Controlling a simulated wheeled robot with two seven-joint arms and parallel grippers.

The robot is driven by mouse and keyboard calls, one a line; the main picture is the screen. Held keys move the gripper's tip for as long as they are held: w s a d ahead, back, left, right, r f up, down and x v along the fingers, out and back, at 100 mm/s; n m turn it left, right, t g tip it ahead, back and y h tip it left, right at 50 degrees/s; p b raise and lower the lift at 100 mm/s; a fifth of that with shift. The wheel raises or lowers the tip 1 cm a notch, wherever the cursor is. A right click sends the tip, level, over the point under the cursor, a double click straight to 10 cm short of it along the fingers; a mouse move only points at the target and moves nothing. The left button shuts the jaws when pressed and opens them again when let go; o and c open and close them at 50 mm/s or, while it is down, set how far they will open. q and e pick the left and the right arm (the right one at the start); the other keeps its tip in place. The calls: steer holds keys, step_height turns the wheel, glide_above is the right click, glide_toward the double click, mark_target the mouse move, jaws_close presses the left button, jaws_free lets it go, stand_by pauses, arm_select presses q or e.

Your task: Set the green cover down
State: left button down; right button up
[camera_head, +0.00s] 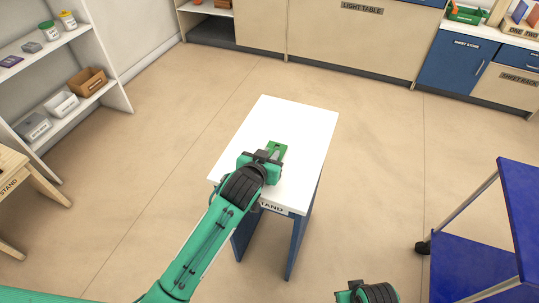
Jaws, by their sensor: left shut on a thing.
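The green cover (277,150) is a small flat green piece over the white top of a narrow stand (300,120). My left gripper (269,157) reaches in from the lower left and is shut on the cover's near end. The gripper hides part of the cover. From this view I cannot tell whether the cover touches the stand top or is held just above it. My right arm (367,292) shows only as a green and black part at the bottom edge, and its fingers are out of view.
The stand top is bare around the cover. A blue cart (470,262) stands at the right, and a wooden stand (22,185) at the left. Shelves (75,42) with boxes and jars are at upper left. Cabinets (350,40) line the back. The floor between is clear.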

arm_select(q)
steer(key=shift+f, duration=0.1)
steer(key=c, duration=1.3)
jaws_free()
